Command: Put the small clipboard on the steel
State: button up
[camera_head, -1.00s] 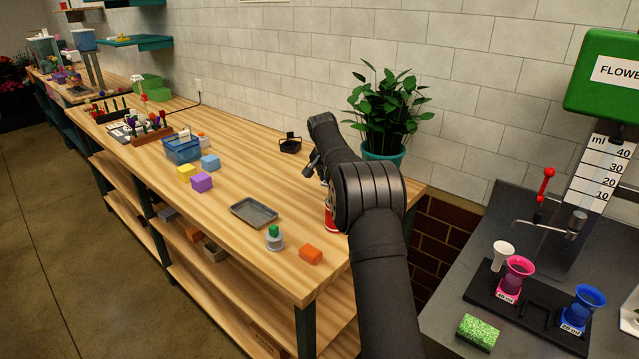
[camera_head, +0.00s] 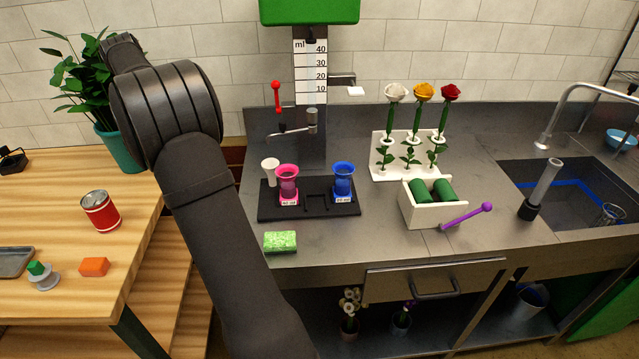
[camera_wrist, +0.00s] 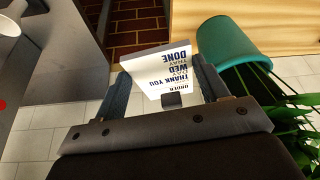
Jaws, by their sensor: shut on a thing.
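The small clipboard (camera_wrist: 172,70) shows in the wrist view as a white sheet printed with dark words such as "THANK YOU" and "DONE". My gripper (camera_wrist: 161,72) is shut on it, with one finger at each side. In the head view my own arm hides the gripper and the clipboard. The steel (camera_head: 335,238) is the grey worktop across the middle and right of the head view. The clipboard is held in the air, away from the steel, near the plant pot (camera_wrist: 228,45).
Bare steel lies along the front. A red can (camera_head: 100,212) stands on the wooden bench.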

jog(key=s+d+r, duration=0.1)
jog(key=d+r, duration=0.3)
jog(key=d, duration=0.5)
jog(key=s+d+r, duration=0.1)
jog(key=d+r, duration=0.3)
jog(key=d, duration=0.4)
jog(key=s+d+r, duration=0.1)
jog(key=d+r, duration=0.3)
jog(key=d, duration=0.5)
jog(key=s+d+r, duration=0.4)
jog(key=s+d, duration=0.5)
jog(key=d, duration=0.1)
jog(key=s+d+r, duration=0.4)
jog(key=s+d, duration=0.5)
jog(key=d, duration=0.2)
jog(key=m+h, duration=0.3)
jog(key=m, duration=0.4)
send_over(471, 203)
jog(key=s, duration=0.1)
notch_tip(471, 203, down, 35)
jog(key=shift+s+a+f, duration=0.1)
jog(key=shift+f, duration=1.8)
jog(key=shift+a+f, duration=0.1)
jog(key=shift+f, duration=1.75)
jog(key=shift+f, duration=0.15)
